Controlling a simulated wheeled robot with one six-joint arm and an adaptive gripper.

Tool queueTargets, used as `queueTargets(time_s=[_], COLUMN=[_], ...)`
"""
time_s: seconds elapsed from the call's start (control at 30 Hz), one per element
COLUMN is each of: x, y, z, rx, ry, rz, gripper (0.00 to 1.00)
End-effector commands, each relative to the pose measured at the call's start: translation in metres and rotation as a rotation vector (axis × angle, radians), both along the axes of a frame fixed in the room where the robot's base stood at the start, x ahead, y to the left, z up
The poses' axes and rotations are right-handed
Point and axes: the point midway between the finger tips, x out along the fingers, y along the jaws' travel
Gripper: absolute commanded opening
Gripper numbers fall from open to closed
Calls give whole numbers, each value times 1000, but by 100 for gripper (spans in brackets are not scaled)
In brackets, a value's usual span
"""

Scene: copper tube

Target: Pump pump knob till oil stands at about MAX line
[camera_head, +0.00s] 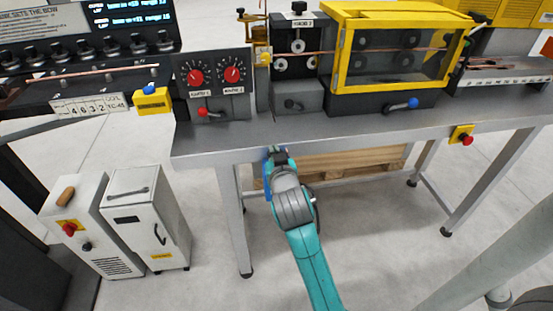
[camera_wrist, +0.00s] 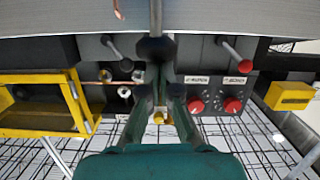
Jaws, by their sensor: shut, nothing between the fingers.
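My gripper (camera_head: 276,154) is at the front edge of the bench, low and near its left part. In the wrist view my gripper (camera_wrist: 156,75) is shut and empty, its dark fingers close together. A grey rod with a dark rounded end (camera_wrist: 155,46) shows just beyond the fingers; I cannot tell whether it is the pump knob or whether they touch. A small yellow-brass fitting (camera_head: 262,57) sits on a narrow grey upright between the dial panel and the roller unit. No oil level or MAX line can be read in either view.
The bench (camera_head: 350,127) has a dial panel (camera_head: 212,75) with a red-tipped lever (camera_head: 202,111), a black-handled box (camera_head: 296,97), and a yellow-framed guard (camera_head: 395,50) with a blue-tipped lever (camera_head: 412,103). A wooden pallet (camera_head: 340,165) lies beneath. White cabinets (camera_head: 147,215) stand left.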

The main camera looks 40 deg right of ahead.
Motion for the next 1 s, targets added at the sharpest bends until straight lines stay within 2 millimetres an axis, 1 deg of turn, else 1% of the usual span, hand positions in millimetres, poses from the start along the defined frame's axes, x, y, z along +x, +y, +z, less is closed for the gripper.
queueTargets(time_s=[0.03,0.17,0.2,0.27,0.7,0.8,1.0], x=[3,9,2,-6,-60,-68,-73], y=[-1,-2,3,8,46,51,54], z=[7,22,20,21,36,38,40], rx=[0,-3,-2,-3,-4,-4,-4], ry=[-4,-7,-4,-3,-5,-6,-8], rz=[1,1,2,2,2,1,0], gripper=[0,0,0,0,0,0,0])
